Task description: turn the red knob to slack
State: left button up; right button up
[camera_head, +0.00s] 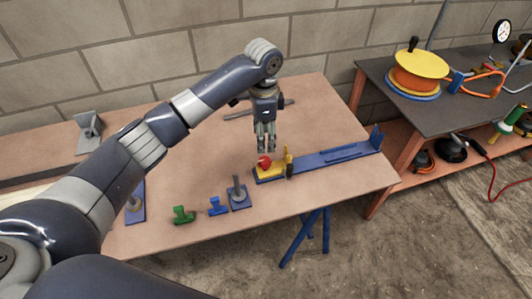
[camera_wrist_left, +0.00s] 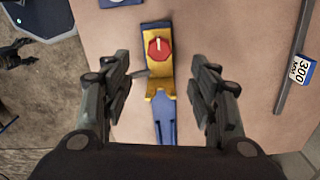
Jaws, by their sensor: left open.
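The red knob (camera_head: 264,161) sits on a yellow block (camera_head: 272,171) at the left end of a long blue rail on the table. In the left wrist view the knob (camera_wrist_left: 159,48) is a red octagon with a pale pointer mark directed to the top of the picture. My left gripper (camera_head: 265,149) points down just above and behind the knob. In the left wrist view its two fingers (camera_wrist_left: 165,75) are spread wide on either side of the yellow block, with nothing between them held.
The blue rail (camera_head: 335,158) runs to the right with an upright end. A green piece (camera_head: 184,215), a small blue piece (camera_head: 217,206) and a blue block with a grey post (camera_head: 238,195) stand left of the knob.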

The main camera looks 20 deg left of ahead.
pick_arm(q)
send_over(264, 160)
notch_tip(264, 160, down, 5)
jog(key=shift+s+r+p, duration=0.1)
jog(key=shift+p, duration=0.2)
notch_tip(264, 160, down, 4)
jog(key=shift+f, duration=0.1)
jog(key=shift+d+f, duration=0.1)
jog(key=shift+f, duration=0.5)
pick_arm(e)
jog(key=shift+s+d+r, duration=0.35)
jog(key=shift+d+r, duration=0.05)
jog(key=shift+r, duration=0.15)
pick_arm(q)
jog(key=c, duration=1.1)
pick_arm(e)
jog(key=shift+s, duration=0.15)
